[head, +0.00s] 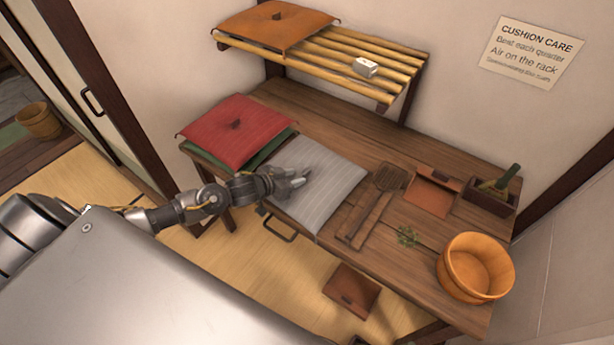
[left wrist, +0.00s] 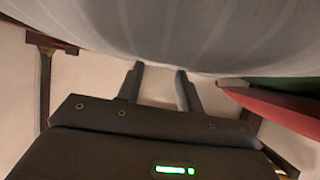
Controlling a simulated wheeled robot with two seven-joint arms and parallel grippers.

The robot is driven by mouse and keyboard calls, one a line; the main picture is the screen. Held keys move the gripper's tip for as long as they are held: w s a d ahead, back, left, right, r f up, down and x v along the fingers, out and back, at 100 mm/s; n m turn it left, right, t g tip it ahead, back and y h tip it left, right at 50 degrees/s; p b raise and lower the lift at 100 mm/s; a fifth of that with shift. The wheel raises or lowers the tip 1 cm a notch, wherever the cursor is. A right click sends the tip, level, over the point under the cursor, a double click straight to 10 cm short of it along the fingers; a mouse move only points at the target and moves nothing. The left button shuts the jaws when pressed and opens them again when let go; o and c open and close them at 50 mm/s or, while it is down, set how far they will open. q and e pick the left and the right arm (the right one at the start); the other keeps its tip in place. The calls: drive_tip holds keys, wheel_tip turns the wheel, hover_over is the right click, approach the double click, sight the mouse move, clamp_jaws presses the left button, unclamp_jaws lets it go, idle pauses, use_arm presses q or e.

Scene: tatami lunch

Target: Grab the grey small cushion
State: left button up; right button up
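The grey striped cushion (head: 318,195) lies flat on the wooden table, and its pale surface fills the top of the left wrist view (left wrist: 170,35). My left gripper (head: 298,180) reaches in from the left over the cushion's left part. In the left wrist view its two fingers (left wrist: 160,84) stand apart with bare background between them, and their tips meet the cushion's edge in the picture. I cannot tell whether they touch it. Nothing shows clamped between them. My right gripper is out of view.
A red cushion (head: 235,130) on a green one (head: 268,147) lies left of the grey cushion. A slatted rack (head: 340,58) holds an orange cushion (head: 275,25) and a small white box (head: 365,67).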

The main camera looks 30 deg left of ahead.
sight(307, 172)
use_arm(q)
drive_tip(key=shift+w, duration=0.35)
drive_tip(key=p+x, duration=0.1)
drive_tip(key=x, duration=0.3)
drive_tip(key=shift+w+d, duration=0.1)
drive_tip(key=shift+w, duration=0.3)
clamp_jaws()
